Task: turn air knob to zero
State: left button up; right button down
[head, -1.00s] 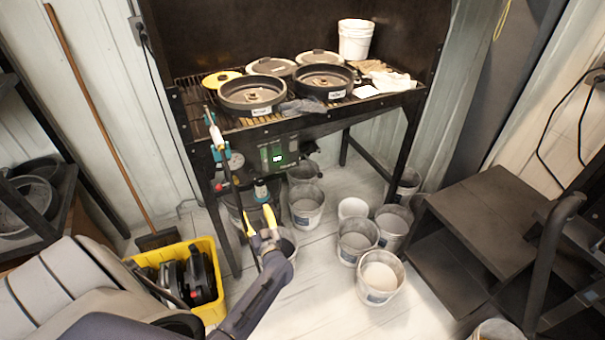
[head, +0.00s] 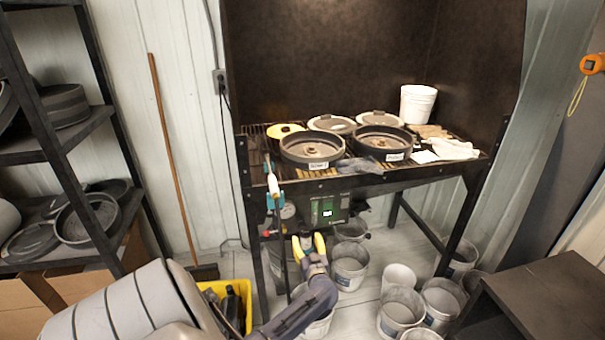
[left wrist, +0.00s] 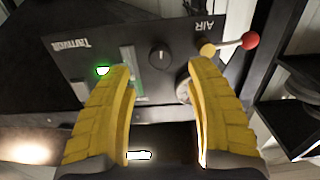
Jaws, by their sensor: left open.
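The black air knob (left wrist: 160,56) with a pale pointer line sits on the dark control panel (left wrist: 75,62) in the left wrist view, near the "AIR" label. That view shows the panel upside down. The panel, with a lit green display, hangs below the bench in the head view (head: 342,211). My left gripper (head: 309,243) is open and empty, just below and in front of the panel. In the left wrist view its yellow fingers (left wrist: 163,78) point at the panel, with the knob beyond and between the tips. I cannot tell any contact. My right gripper is out of view.
A brass valve with a red-ball lever (left wrist: 249,41) sticks out beside the knob. A round gauge (head: 288,211) is left of the display. The bench (head: 430,178) carries round seed plates. Several buckets (head: 349,268) stand on the floor below.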

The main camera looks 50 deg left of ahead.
aim_at(303, 230)
pick_arm(q)
jog(key=x, duration=0.7)
jog(key=shift+w+a, duration=0.1)
jog(key=shift+a, duration=0.1)
jog(key=shift+o, duration=0.2)
grip_shut()
